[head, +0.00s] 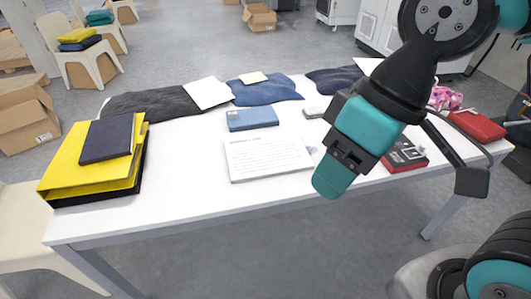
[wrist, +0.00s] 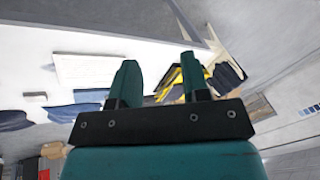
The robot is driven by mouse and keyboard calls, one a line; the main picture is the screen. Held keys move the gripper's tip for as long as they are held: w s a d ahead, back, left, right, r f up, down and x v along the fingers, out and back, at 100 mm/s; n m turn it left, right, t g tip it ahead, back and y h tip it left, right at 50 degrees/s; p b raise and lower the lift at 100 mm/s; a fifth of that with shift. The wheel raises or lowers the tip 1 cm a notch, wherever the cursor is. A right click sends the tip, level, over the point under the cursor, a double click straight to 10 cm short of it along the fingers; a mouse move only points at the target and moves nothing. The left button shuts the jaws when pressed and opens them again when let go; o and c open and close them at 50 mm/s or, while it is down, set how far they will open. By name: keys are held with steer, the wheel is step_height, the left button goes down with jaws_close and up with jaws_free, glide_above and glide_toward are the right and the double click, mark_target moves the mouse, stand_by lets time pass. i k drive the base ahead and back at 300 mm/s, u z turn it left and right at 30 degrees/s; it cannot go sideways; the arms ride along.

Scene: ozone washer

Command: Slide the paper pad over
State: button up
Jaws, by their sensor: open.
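The paper pad (head: 267,158) is white with lines of writing and lies flat near the middle of the white table's front half. It also shows in the wrist view (wrist: 88,69), to the left of the fingers. My gripper (head: 328,188) hangs to the right of the pad, over the table's front edge, apart from the pad. In the wrist view my gripper's two teal fingers (wrist: 160,78) are spread, with nothing held between them. In the head view the fingers overlap, so the gap is hidden.
On the table (head: 190,190), yellow binders (head: 70,170) with a dark book (head: 107,138) lie left. A blue box (head: 252,118) sits just behind the pad. A red-and-black box (head: 405,157) lies right of my gripper. Folded clothes (head: 265,90) line the back. The table is clear left of the pad.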

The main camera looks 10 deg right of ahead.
mark_target(250, 158)
steer(key=u, duration=0.05)
steer(key=k, duration=0.5)
steer(key=z, duration=0.75)
steer(key=i, duration=1.2)
steer(key=u, duration=0.7)
